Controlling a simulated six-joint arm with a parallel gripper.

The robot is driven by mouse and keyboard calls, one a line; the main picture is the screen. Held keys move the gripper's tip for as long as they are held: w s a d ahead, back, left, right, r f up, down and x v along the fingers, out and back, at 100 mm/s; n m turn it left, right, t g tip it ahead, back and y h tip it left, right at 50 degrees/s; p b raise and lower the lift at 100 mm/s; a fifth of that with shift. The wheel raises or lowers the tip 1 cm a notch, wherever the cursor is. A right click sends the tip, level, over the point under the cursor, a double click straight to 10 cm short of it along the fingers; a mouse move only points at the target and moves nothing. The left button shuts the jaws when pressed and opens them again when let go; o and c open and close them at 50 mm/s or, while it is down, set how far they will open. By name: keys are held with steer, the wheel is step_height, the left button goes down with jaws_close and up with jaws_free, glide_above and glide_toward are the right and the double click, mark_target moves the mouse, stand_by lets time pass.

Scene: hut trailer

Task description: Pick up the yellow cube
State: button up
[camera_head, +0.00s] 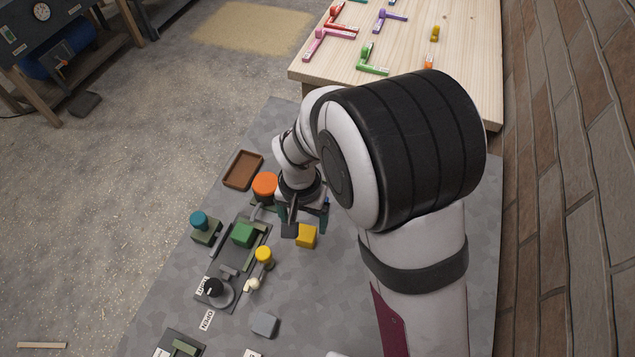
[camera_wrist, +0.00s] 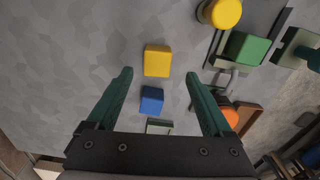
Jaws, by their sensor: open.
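The yellow cube (camera_head: 306,236) sits on the grey table (camera_head: 340,305), just in front of my gripper in the head view. In the wrist view the yellow cube (camera_wrist: 157,61) lies beyond the fingertips, roughly in line with the gap between them. My gripper (camera_wrist: 162,75) is open, with its two green fingers spread wide and nothing held. A blue cube (camera_wrist: 152,99) lies between the fingers in the wrist view, nearer the palm. In the head view my gripper (camera_head: 302,215) hangs beside the yellow cube, its tips partly hidden.
A green block (camera_head: 243,234) sits on a dark panel to the left. Nearby are a yellow-topped knob (camera_head: 264,254), an orange cylinder (camera_head: 265,185) and a brown tray (camera_head: 243,170). A grey block (camera_head: 265,324) lies toward the front. The table right of the yellow cube looks clear.

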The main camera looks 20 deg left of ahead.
mark_target(306, 233)
steer(key=f, duration=0.5)
steer(key=shift+s+d+f, duration=0.1)
steer(key=shift+d+f, duration=0.1)
jaws_close()
